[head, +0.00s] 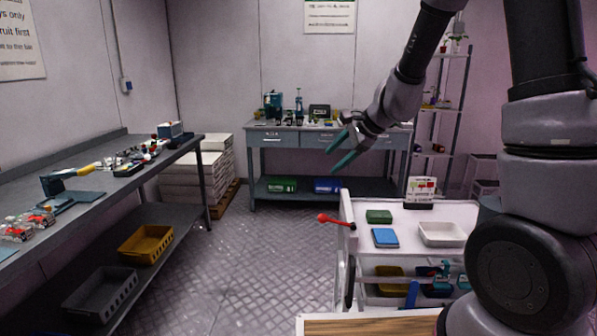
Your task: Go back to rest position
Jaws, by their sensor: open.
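My gripper (341,149) hangs in the air in the middle of the head view, on the end of my raised arm. Its two teal fingers are spread apart, and nothing shows between them. It overlaps the far workbench in the picture and is above and left of the white cart (460,225). It touches nothing that I can see.
A long grey bench (60,190) with tools runs along the left wall. A workbench (284,137) stands at the back, near stacked white boxes (196,170). A red-knobbed lever (336,221) sticks out from the cart. A wooden surface (370,326) is at the bottom. The middle floor is clear.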

